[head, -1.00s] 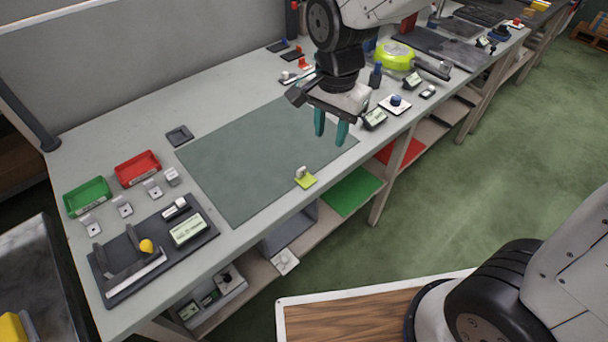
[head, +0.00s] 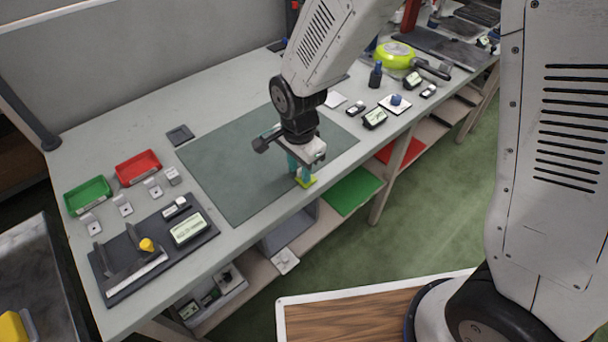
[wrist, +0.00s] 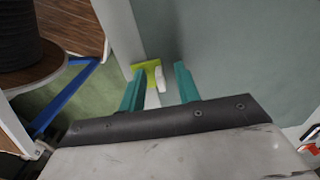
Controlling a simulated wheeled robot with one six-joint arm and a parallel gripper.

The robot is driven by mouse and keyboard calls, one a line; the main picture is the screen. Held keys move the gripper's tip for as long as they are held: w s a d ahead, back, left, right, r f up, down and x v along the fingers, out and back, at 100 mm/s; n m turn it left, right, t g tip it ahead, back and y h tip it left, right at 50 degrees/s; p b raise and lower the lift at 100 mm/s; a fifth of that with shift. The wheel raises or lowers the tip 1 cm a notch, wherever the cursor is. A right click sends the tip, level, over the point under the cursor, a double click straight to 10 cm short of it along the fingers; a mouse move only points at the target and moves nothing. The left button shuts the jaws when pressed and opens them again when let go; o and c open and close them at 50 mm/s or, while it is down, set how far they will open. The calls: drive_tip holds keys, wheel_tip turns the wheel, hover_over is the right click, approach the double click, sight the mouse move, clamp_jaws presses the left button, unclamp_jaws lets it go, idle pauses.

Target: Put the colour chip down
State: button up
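The colour chip is a small lime-green square with a pale upright tab. It lies at the front edge of the dark green mat in the head view (head: 308,183), partly hidden by my fingers. My gripper (head: 300,168) points down right at the chip, with its teal fingers apart. In the wrist view the chip (wrist: 142,70) shows beyond and between the fingertips of my gripper (wrist: 158,82), with its pale tab in the gap. I see no finger clearly pressing on the tab.
The green mat (head: 225,165) is otherwise clear. Green (head: 88,195) and red (head: 137,167) trays and a dark stand (head: 118,290) are at the left. A lime pan (head: 394,54) and small labelled devices are at the right. The table's front edge is close to the chip.

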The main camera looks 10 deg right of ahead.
clamp_jaws()
drive_tip(key=shift+r, duration=0.1)
idle(0.3)
